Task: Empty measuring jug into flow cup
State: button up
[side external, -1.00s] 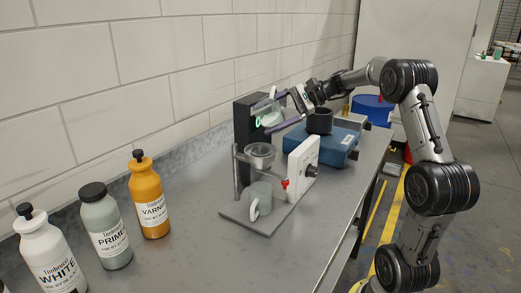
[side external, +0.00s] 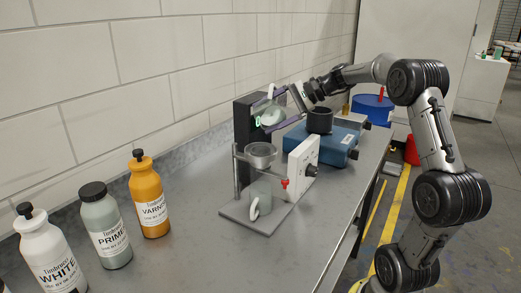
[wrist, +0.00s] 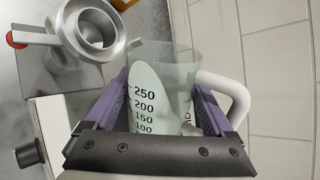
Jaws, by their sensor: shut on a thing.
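My gripper (side external: 268,112) is shut on the clear measuring jug (side external: 273,117), with one purple finger on each side of it. In the wrist view the jug (wrist: 160,90) shows printed marks up to 250, a white handle on the right and pale green liquid. The liquid lies slanted against the marks, higher on the left, so the jug is tilted. The flow cup (side external: 261,150), a grey metal cup, sits in a stand below the jug in the side view. In the wrist view the flow cup (wrist: 95,30) lies up and left of the jug's rim. No stream is visible.
Below the flow cup stands a clear vessel with a white handle (side external: 256,206) on the stand's base plate (side external: 236,212). A black upright device (side external: 244,120) and a blue box (side external: 330,146) with a black cup (side external: 319,120) are close by. Labelled bottles (side external: 150,200) stand front left.

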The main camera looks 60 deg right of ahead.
jog(key=shift+a+f+n+h, duration=0.2)
jog(key=shift+f+n+h, duration=0.15)
jog(key=shift+n+h, duration=0.2)
jog(key=shift+a+r+h, duration=0.2)
jog(key=shift+r+h, duration=0.05)
jog(key=shift+s+a+r+n+t+h, duration=0.15)
jog(key=shift+a+r+n+h, duration=0.1)
jog(key=shift+a+r, duration=0.2)
jog(key=shift+s+a+r+n+t+h, duration=0.2)
jog(key=shift+a+r, duration=0.1)
jog(key=shift+r, duration=0.15)
jog(key=shift+f, duration=0.1)
jog(key=shift+a+f+h, duration=0.15)
jog(key=shift+h, duration=0.1)
